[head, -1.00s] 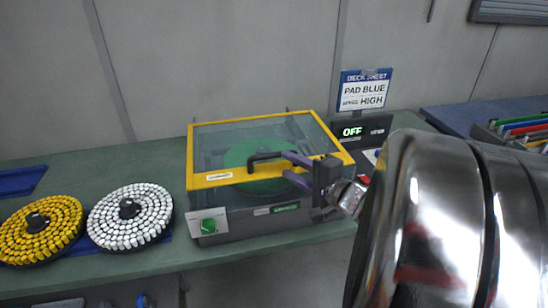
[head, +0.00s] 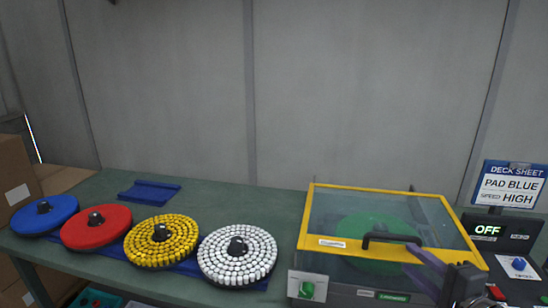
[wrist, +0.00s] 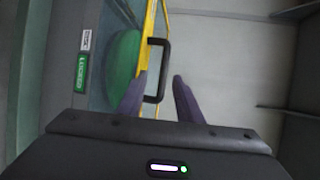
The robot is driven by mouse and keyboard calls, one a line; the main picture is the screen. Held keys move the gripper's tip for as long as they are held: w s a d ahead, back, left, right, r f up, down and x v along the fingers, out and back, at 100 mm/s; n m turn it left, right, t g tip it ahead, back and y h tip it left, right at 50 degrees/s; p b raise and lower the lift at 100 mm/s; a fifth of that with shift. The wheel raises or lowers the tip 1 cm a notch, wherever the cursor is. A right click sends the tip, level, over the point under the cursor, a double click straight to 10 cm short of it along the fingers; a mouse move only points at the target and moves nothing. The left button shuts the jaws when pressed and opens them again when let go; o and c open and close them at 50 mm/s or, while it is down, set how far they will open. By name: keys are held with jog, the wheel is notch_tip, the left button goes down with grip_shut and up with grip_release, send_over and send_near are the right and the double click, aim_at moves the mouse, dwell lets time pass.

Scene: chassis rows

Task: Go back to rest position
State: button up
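My gripper (head: 408,262) shows at the lower right of the head view, in front of the yellow-framed machine. Its two purple fingers are spread apart and hold nothing. In the wrist view my gripper (wrist: 159,77) has the black lid handle (wrist: 165,72) just ahead of and between its fingertips, with gaps showing. The clear lid (head: 345,212) with the yellow frame is down on the grey machine. A green disc (head: 365,228) shows through it. The black handle (head: 392,238) is on the lid's front edge. Much of my arm is out of the head view.
Blue (head: 43,215), red (head: 96,227), yellow (head: 161,241) and white (head: 237,255) round pads line the bench at left. A display (head: 488,231) reads OFF beside the machine. A sign (head: 511,186) reads PAD BLUE, SPEED HIGH. Cardboard boxes (head: 15,180) stand far left.

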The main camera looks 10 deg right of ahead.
jog(key=s+a+f+n+g+y, duration=0.15)
jog(key=a+n+g, duration=0.25)
jog(key=a, duration=0.5)
jog(key=s+a+f+n+g+y, duration=0.1)
jog(key=a+f+n+g+y, duration=0.25)
jog(key=a, duration=0.45)
jog(key=s+a+r+n+g+h, duration=0.2)
jog(key=s+n+h, duration=0.4)
jog(key=s+n, duration=0.3)
jog(key=shift+a+r+n+g+h, duration=0.35)
jog(key=shift+a+r+n, duration=0.3)
jog(key=shift+a, duration=0.15)
jog(key=shift+d, duration=0.1)
